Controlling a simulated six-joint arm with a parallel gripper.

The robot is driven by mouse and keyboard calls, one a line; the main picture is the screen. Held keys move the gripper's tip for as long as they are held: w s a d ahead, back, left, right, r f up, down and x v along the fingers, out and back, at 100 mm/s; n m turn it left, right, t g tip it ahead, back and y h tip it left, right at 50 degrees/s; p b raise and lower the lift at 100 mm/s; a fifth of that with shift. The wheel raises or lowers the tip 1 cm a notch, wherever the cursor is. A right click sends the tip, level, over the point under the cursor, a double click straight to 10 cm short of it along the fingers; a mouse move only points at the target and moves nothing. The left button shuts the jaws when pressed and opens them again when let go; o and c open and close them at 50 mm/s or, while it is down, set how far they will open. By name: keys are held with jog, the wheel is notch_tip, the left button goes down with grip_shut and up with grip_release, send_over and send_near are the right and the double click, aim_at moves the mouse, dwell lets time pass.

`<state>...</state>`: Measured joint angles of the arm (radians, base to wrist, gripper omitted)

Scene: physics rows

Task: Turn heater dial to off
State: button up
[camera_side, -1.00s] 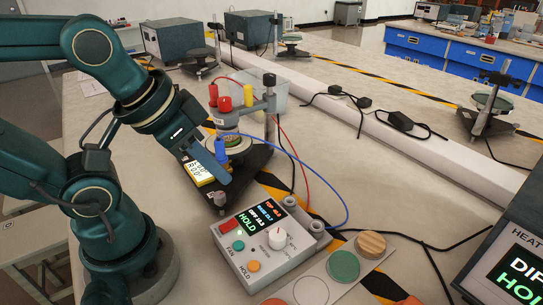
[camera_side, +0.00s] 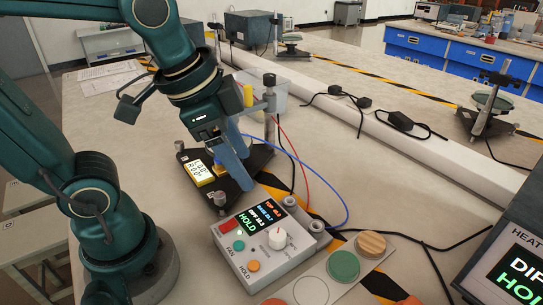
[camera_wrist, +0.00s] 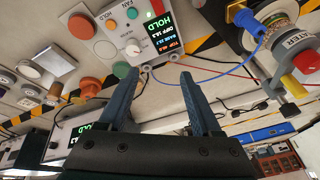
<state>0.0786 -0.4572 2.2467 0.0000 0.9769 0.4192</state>
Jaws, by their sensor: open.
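The heater dial (camera_side: 277,238) is a white round knob on the right part of a grey control box (camera_side: 284,259). It also shows in the wrist view (camera_wrist: 133,51), with small printed labels around it that I cannot read. The box's lit display (camera_side: 265,214) shows HOLD in green. My gripper (camera_side: 238,168) is open and empty, above the black stand base and behind the box, apart from the dial. In the wrist view my two blue fingers (camera_wrist: 158,77) are spread, and the dial lies beyond the left fingertip.
A red switch (camera_side: 227,226), a green button (camera_side: 238,245) and an orange button (camera_side: 253,266) sit beside the dial. A yellow meter (camera_side: 199,174) lies by the black base (camera_side: 258,156). Blue and red cables run right of it. Discs (camera_side: 343,265) lie right of the box.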

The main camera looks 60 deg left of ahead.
aim_at(279, 235)
jog(key=w+d+f+m+g, duration=0.1)
jog(key=f, duration=0.1)
jog(key=w+d+f+m+g, duration=0.1)
jog(key=d+f+m, duration=0.1)
jog(key=w+d+f+m+g, duration=0.1)
jog(key=d+f+m+g, duration=0.1)
jog(key=shift+w+d, duration=0.2)
jog(key=shift+w, duration=0.05)
jog(key=shift+s+d+f, duration=0.15)
jog(key=shift+s+f, duration=0.05)
jog(key=shift+f, duration=2.85)
jog(key=shift+c, duration=0.3)
grip_shut()
